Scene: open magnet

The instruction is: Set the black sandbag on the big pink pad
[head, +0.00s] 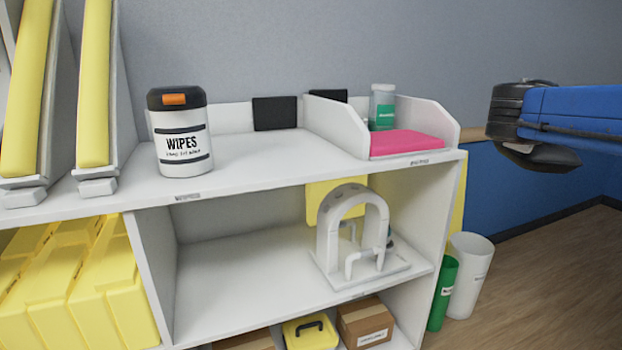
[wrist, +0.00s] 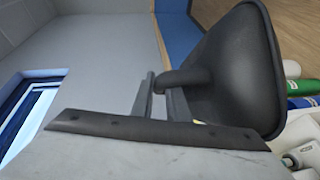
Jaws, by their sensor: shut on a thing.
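The black sandbag (wrist: 235,75) is held in my gripper (wrist: 172,100), which is shut on its narrow end in the wrist view. In the head view the sandbag (head: 550,158) hangs in the air under my wrist, to the right of the shelf unit. The fingertips are mostly hidden there. The pink pad (head: 405,142) lies flat in the right-hand bay on top of the shelf unit, left of the sandbag and apart from it. It is the only pink pad I see.
A clear bottle with a green label (head: 382,107) stands behind the pad. The bay's white side wall (head: 440,125) rises between pad and sandbag. A wipes tub (head: 181,135) stands left on the shelf top (head: 260,155). Green and white cylinders (head: 468,275) stand below right.

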